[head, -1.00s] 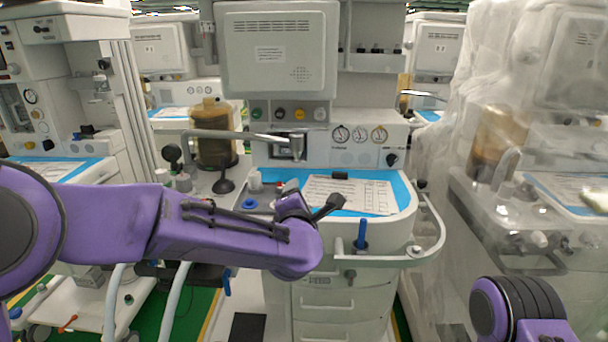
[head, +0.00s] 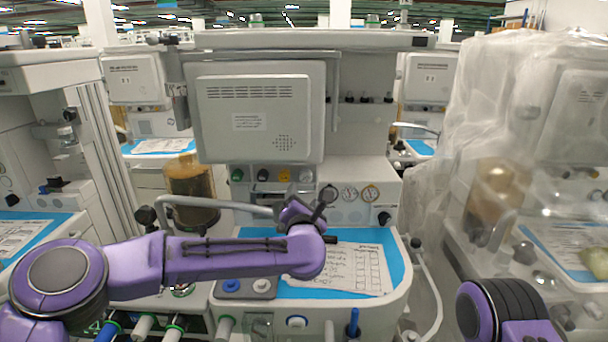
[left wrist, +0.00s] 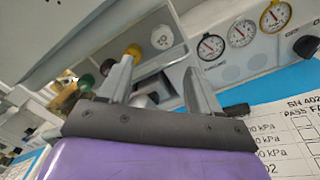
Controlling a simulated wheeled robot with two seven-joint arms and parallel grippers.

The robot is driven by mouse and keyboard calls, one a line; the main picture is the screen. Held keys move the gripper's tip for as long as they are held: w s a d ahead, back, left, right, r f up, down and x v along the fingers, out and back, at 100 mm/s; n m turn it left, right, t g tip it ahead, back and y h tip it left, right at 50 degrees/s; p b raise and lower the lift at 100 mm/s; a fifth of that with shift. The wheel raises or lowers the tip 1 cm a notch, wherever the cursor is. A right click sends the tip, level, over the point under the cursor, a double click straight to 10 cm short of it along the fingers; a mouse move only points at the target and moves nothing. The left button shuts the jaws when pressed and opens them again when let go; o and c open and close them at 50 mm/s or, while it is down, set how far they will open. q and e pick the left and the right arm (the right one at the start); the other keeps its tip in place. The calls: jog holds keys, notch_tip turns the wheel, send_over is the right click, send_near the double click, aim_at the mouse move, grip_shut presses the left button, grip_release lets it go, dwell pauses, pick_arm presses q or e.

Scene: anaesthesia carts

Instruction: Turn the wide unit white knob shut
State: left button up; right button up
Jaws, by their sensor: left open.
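The white knob (head: 306,176) is at the right end of a row of knobs under the big grey monitor of the wide unit. It also shows in the left wrist view (left wrist: 162,37), above and just beyond my fingertips. My left gripper (head: 306,198) is in front of and slightly below the white knob in the head view. In the left wrist view its two fingers (left wrist: 158,72) are apart with nothing held between them. A clear gap to the knob's surface cannot be judged. My right gripper is out of view; only part of my right arm shows at the lower right.
A yellow knob (head: 284,176), a black knob (head: 262,175) and a green knob (head: 237,175) sit left of the white one. Round gauges (head: 349,194) are to its right. A metal bent pipe (head: 215,204) runs close to my left gripper. A paper sheet (head: 350,270) lies below.

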aim_at(306, 178)
pick_arm(q)
jog(key=w+p, duration=0.1)
jog(key=w, duration=0.4)
jog(key=w+p, duration=0.1)
jog(key=w, duration=0.2)
jog(key=shift+w+d+r+p, duration=0.1)
jog(key=shift+w+d+p, duration=0.1)
jog(key=shift+d+p, duration=0.15)
jog(key=shift+w+r, duration=0.15)
jog(key=shift+w, duration=0.15)
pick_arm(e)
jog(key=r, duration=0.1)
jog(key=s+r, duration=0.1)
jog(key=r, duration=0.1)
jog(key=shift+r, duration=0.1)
pick_arm(q)
jog(key=shift+w, duration=0.1)
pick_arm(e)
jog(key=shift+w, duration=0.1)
pick_arm(q)
jog(key=c, duration=1)
